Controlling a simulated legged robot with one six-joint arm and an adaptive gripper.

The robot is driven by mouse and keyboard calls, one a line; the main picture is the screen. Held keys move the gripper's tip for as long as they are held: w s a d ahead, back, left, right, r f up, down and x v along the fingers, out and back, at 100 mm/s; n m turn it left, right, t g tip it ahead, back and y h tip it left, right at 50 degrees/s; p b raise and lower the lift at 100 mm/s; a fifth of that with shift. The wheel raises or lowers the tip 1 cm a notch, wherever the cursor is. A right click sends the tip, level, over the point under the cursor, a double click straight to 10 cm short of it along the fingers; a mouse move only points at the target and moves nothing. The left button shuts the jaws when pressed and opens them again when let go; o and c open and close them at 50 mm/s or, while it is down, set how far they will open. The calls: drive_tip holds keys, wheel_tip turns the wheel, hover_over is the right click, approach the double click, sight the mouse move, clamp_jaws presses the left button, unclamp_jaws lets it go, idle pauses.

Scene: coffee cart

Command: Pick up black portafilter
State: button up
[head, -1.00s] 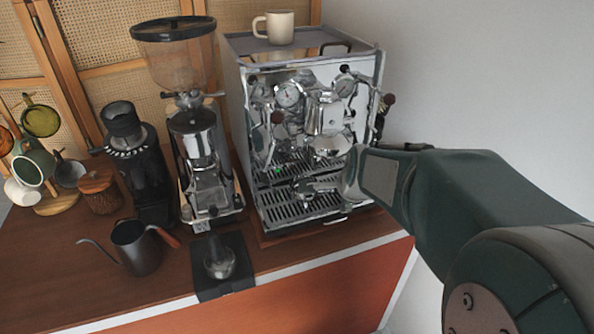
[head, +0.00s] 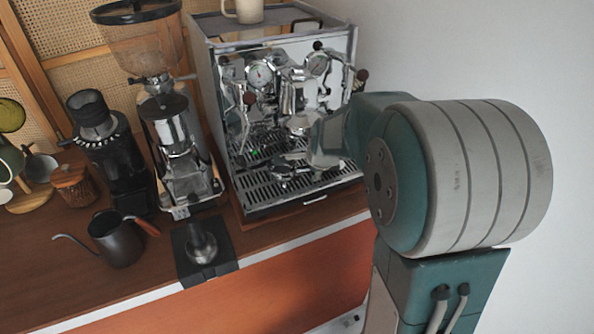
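A dark and silver piece (head: 285,170) shows at the drip tray of the espresso machine, just left of the end of my arm. It is too small to tell whether it is the black portafilter or part of my gripper. My arm reaches in from the right to the front of the machine, and its grey end covers part of the machine's front. My gripper's fingers cannot be made out clearly, nor whether they hold anything. A small metal tool with a dark upright part (head: 201,246) stands on a black mat (head: 222,270) at the counter's front edge.
The chrome espresso machine (head: 340,62) bears a cream mug (head: 247,10) on top. Left of it stand a tall grinder (head: 172,130), a smaller black grinder (head: 108,150), a dark kettle (head: 117,243) and a wooden jar (head: 73,187). A white wall is at right.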

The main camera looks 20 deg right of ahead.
clamp_jaws()
